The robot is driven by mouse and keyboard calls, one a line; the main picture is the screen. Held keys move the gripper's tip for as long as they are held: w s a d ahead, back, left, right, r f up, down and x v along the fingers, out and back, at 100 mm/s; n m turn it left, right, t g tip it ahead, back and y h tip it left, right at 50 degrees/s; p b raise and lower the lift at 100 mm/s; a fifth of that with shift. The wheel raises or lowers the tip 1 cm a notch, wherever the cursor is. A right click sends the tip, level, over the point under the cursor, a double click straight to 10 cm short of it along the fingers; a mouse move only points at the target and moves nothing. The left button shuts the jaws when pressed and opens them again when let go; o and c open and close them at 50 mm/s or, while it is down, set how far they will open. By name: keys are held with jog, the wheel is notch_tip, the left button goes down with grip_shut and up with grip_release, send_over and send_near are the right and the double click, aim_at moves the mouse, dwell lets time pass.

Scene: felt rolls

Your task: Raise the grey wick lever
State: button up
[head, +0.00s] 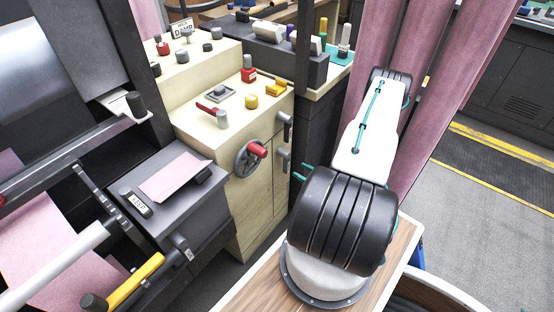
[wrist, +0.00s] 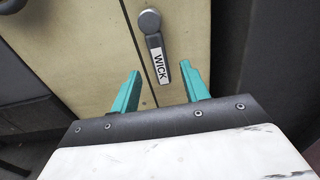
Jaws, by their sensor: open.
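The grey wick lever (wrist: 161,66), labelled WICK, is in the wrist view on a cream cabinet face. Its round pivot is at the top and its handle hangs down, tilted slightly right. My gripper (wrist: 160,90) is open, its two teal fingers apart on either side of the handle's lower end. I cannot tell whether they touch it; nothing is held. In the head view, an upper grey lever (head: 285,127) and a lower one (head: 283,160) sit on the cabinet; I cannot tell which is labelled WICK. My gripper is mostly hidden there behind my arm, its teal tips showing.
The cream cabinet (head: 262,200) carries a handwheel (head: 247,160) with a red knob beside the levers, and a red lever (head: 208,109) and yellow knobs on top. Pink felt (head: 380,50) hangs behind my arm. A dark box (head: 150,205) stands at left. Open floor lies at right.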

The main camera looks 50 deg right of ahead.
aim_at(289, 164)
jog(key=w, duration=0.5)
jog(key=w+a, duration=0.1)
jog(key=w, duration=0.2)
jog(key=shift+w, duration=0.15)
jog(key=shift+c, duration=0.3)
jog(key=shift+d, duration=0.15)
grip_shut()
